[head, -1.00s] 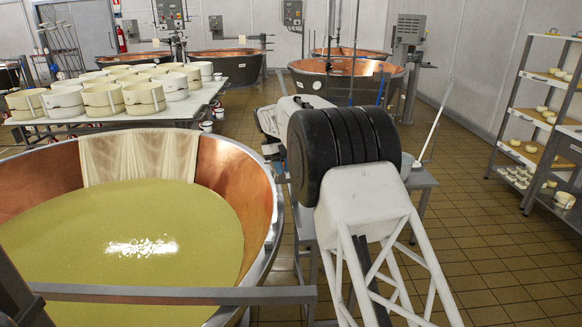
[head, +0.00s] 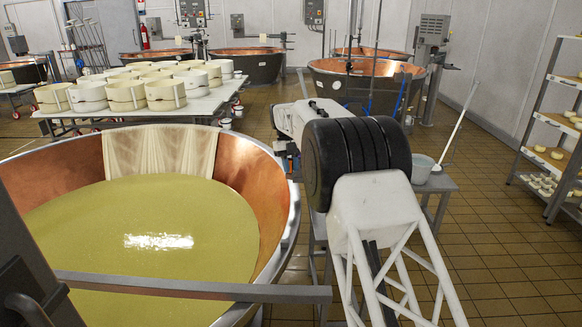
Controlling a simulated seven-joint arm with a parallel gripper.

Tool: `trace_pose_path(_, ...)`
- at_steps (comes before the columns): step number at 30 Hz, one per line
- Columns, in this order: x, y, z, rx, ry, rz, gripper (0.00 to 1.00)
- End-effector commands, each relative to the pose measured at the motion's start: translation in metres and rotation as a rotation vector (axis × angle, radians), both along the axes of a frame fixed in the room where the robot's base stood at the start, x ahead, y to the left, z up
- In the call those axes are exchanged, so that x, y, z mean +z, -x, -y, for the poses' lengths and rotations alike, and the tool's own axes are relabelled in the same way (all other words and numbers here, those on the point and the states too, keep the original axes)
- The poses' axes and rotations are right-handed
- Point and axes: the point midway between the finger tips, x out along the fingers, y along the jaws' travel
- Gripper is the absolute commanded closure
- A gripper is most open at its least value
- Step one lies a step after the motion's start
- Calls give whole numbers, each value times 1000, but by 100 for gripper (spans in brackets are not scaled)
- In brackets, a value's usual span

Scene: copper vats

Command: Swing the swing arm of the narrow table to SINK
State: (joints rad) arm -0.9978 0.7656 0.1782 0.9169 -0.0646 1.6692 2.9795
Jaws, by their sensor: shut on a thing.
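A narrow grey metal table (head: 436,186) stands right of the near vat. My own white arm with its thick black ribbed joint covers most of it. Only its right end and some legs show. Its swing arm and any SINK marking cannot be made out; they may be behind my arm. The far, white part of my arm reaches over the left side of the table, near the vat's rim. My gripper's fingers are hidden behind my arm, and what they touch does not show.
A grey bucket (head: 423,169) and a leaning white-handled tool (head: 459,122) are at the table's right end. A large copper vat (head: 262,185) of yellowish liquid fills the left. A grey bar (head: 190,288) crosses in front. Tiled floor (head: 495,235) is clear at the right.

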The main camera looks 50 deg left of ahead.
Motion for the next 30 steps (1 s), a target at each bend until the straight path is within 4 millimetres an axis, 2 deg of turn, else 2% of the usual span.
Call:
trace_pose_path(1, 2, -1, 0, 0, -2, 2, 73)
trace_pose_path(5, 1, 0, 0, 0, -2, 1, 53)
trace_pose_path(6, 1, 0, 0, 0, -2, 1, 52)
trace_pose_path(14, 1, 0, 0, 1, -1, 0, 52)
trace_pose_path(20, 8, -2, -3, 1, -2, 0, 52)
trace_pose_path(30, 45, -8, -17, 1, -3, 2, 52)
